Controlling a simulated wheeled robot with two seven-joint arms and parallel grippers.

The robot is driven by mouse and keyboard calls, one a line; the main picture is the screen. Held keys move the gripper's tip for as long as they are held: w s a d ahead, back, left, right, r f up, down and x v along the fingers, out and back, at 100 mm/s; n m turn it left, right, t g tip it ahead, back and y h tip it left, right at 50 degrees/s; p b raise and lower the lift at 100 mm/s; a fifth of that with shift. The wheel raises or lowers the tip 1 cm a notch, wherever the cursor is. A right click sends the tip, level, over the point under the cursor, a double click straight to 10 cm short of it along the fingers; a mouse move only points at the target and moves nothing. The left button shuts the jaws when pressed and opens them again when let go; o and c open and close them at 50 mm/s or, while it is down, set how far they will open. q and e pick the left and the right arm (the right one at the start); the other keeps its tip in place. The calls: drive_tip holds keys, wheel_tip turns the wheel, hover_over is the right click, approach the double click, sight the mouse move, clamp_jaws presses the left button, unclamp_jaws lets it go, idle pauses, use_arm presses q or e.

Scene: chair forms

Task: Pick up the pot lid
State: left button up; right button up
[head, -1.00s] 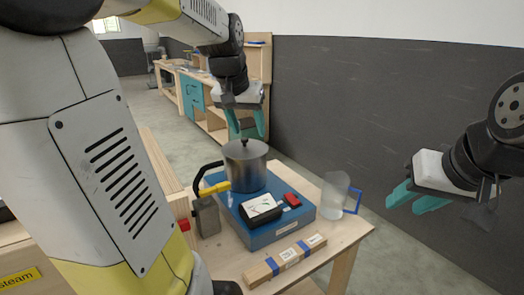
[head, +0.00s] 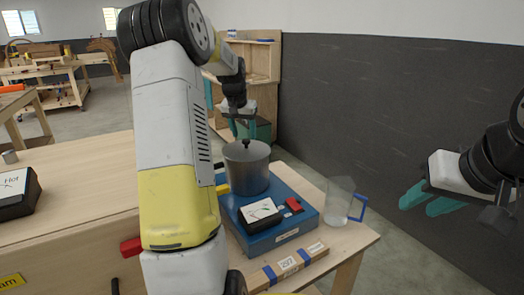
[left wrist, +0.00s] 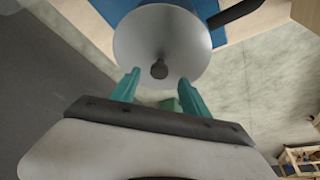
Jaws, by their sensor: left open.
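The grey metal pot (head: 250,175) stands on a blue box on the wooden table in the head view. Its lid (head: 246,151) is on it, with a dark knob on top. In the left wrist view the lid (left wrist: 150,38) faces me and its knob (left wrist: 159,69) lies ahead of and between my finger lines. My left gripper (head: 243,130) is open, just above and behind the knob in the head view; its teal fingers (left wrist: 157,88) also show in the wrist view, with nothing held. My right gripper (head: 426,203) hangs at the right with teal fingers apart, empty.
The blue box (head: 285,224) also bears a white-faced meter (head: 260,214) and a red part (head: 293,205). A clear jug (head: 338,200) with a blue handle stands to its right. A wooden bar (head: 290,266) lies in front. A dark wall is behind.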

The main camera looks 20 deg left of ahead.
sight(246, 140)
use_arm(q)
drive_tip(key=x, duration=0.3)
drive_tip(key=shift+d, duration=0.1)
clamp_jaws()
drive_tip(key=shift+r, duration=0.1)
idle(1.2)
